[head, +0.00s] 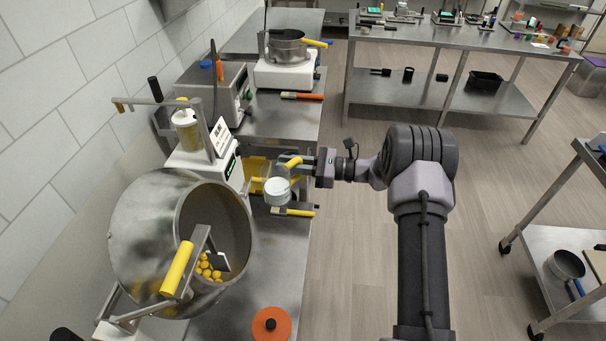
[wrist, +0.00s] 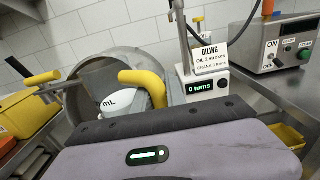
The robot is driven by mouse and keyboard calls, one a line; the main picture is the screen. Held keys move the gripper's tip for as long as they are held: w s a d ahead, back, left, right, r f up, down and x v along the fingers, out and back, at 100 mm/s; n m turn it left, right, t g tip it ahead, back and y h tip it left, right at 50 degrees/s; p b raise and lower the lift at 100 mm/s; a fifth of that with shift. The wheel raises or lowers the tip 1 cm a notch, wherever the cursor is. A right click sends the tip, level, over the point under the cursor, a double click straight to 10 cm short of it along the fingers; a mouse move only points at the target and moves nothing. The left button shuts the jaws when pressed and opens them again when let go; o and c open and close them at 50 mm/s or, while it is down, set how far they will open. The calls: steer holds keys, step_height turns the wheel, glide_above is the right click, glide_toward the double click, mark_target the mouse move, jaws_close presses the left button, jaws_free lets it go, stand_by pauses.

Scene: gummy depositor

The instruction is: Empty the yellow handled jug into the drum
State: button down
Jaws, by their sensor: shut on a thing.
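The jug (head: 277,192) is a small pale vessel with a yellow handle (head: 291,163), held in the air over the counter, to the right of the drum's mouth and apart from it. My gripper (head: 302,167) is shut on the handle. In the wrist view, the yellow handle (wrist: 146,82) rises above my gripper body, and the jug's side (wrist: 108,101) shows "mL" marking. I cannot tell what the jug holds. The steel drum (head: 140,235) is large and tilted, with its open mouth toward the right. Several yellow gummies (head: 208,269) lie inside it.
A yellow-handled bar (head: 178,269) crosses the drum's mouth. The oiling station (head: 190,150) stands behind the drum; its display (wrist: 200,91) reads "0 turns". An orange lid (head: 271,324) lies at the counter's front.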

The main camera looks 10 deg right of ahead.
mark_target(276, 162)
steer(key=shift+s+a+r+n+h+p, duration=0.45)
steer(key=shift+r+p, duration=0.2)
steer(key=shift+p, duration=0.5)
steer(key=shift+s+a+r+n+h+p, duration=0.35)
steer(key=shift+a+r+n+p, duration=0.25)
steer(key=shift+p, duration=0.55)
steer(key=shift+f, duration=0.1)
steer(key=shift+s+a+r+n+h+p, duration=0.55)
steer(key=shift+a+r+n+p, duration=0.1)
steer(key=shift+r, duration=0.1)
steer(key=shift+s+a+r+n+h, duration=0.25)
steer(key=shift+s+a+n, duration=0.1)
steer(key=shift+a, duration=0.15)
steer(key=shift+s+a+r+n+h, duration=0.25)
steer(key=shift+s+a, duration=0.1)
steer(key=shift+a, duration=0.15)
